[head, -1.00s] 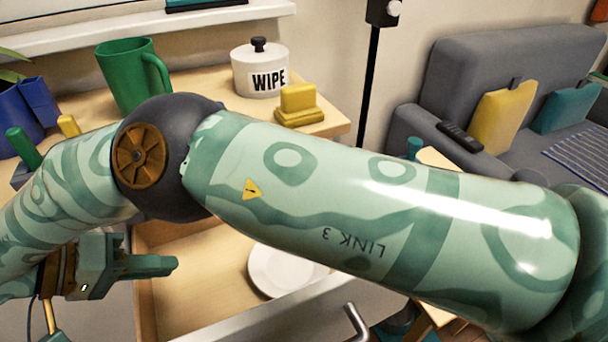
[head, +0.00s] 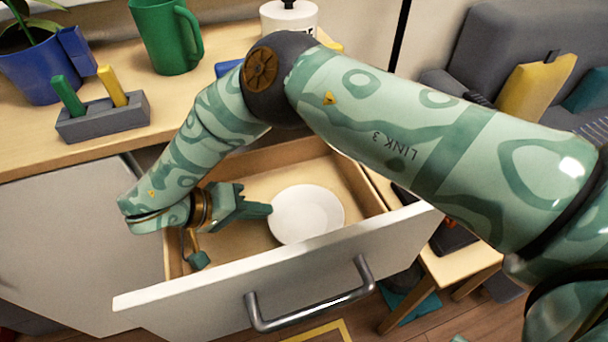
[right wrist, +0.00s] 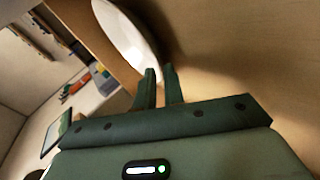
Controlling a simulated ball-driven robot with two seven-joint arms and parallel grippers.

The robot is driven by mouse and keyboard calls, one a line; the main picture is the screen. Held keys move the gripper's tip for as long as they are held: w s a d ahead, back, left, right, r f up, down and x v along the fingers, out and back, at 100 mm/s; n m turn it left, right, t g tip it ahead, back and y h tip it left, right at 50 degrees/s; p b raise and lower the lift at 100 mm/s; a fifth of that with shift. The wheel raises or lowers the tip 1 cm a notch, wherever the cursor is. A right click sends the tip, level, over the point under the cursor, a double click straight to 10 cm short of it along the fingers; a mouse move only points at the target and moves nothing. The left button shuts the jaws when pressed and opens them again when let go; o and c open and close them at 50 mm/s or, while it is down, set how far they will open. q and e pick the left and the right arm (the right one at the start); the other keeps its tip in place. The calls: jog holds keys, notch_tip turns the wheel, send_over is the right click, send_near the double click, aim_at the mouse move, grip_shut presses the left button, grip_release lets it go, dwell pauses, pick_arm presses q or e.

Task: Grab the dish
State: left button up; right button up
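The dish (head: 308,214) is a round white plate lying on the floor of the open drawer. My right gripper (head: 264,210) reaches into the drawer from the left, its fingertips at the dish's left edge. In the right wrist view the dish (right wrist: 124,38) shows just beyond and left of the two green fingers (right wrist: 160,70). My left gripper is out of view.
The drawer's front (head: 205,290) with its metal handle (head: 310,305) stands nearest. On the counter above are a green mug (head: 165,38), a grey block with pegs (head: 103,118) and a blue plant pot (head: 40,75). A wooden stool (head: 450,265) stands to the right.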

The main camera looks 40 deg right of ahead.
jog(key=x, duration=0.2)
jog(key=shift+d+f, duration=0.15)
jog(key=shift+d, duration=0.05)
grip_shut()
